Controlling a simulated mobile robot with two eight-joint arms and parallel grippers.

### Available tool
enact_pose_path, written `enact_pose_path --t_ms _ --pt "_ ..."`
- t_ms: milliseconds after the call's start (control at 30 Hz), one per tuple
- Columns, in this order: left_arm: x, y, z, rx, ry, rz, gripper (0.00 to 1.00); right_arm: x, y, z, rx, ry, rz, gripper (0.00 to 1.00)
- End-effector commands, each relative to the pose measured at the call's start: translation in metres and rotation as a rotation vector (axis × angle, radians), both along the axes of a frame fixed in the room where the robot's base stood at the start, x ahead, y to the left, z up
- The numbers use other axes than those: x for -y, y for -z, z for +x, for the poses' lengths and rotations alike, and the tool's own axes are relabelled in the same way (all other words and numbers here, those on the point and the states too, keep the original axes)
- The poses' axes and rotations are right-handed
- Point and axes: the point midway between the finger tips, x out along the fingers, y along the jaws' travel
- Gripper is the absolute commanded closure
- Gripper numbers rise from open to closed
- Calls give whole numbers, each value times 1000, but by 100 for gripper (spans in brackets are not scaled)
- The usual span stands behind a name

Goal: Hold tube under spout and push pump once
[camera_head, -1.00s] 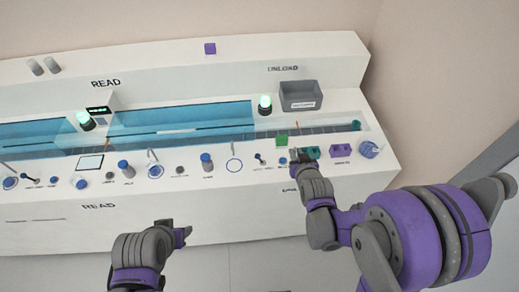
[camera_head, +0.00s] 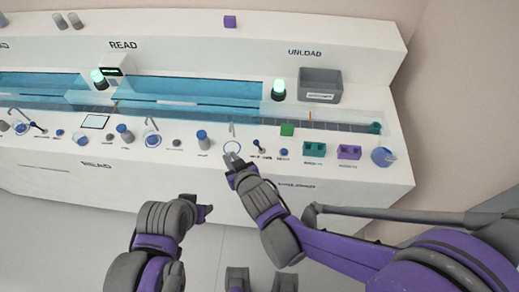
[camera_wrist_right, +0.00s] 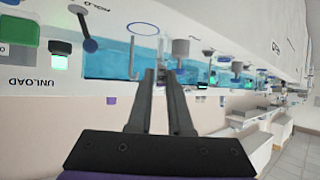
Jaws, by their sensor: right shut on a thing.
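My right gripper (camera_head: 233,157) is at the front edge of the console, at the ring marking (camera_head: 238,146) below a thin hooked spout (camera_head: 232,129). In the right wrist view its two fingers (camera_wrist_right: 161,76) are closed around a slim, pale, see-through thing, seemingly the tube (camera_wrist_right: 159,66). A curved rod (camera_wrist_right: 132,52), perhaps the spout, shows left of the fingertips there.
A grey bin (camera_head: 320,84) is behind. Another hooked spout (camera_head: 152,123) and another blue-capped bottle (camera_head: 125,133) are left.

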Motion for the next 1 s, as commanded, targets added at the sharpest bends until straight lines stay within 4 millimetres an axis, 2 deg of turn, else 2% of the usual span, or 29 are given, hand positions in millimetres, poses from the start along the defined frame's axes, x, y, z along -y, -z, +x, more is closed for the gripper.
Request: enact_pose_path --t_ms 100,267,1000 --pt "0 3 0 -1 0 0 50 -14 -1 -10 2 -30 1 100" --pt "0 5 -1 -2 0 0 50 -19 0 -11 3 -40 2 100" --pt "0 26 -4 -9 0 0 50 -16 23 41 3 -38 1 100"
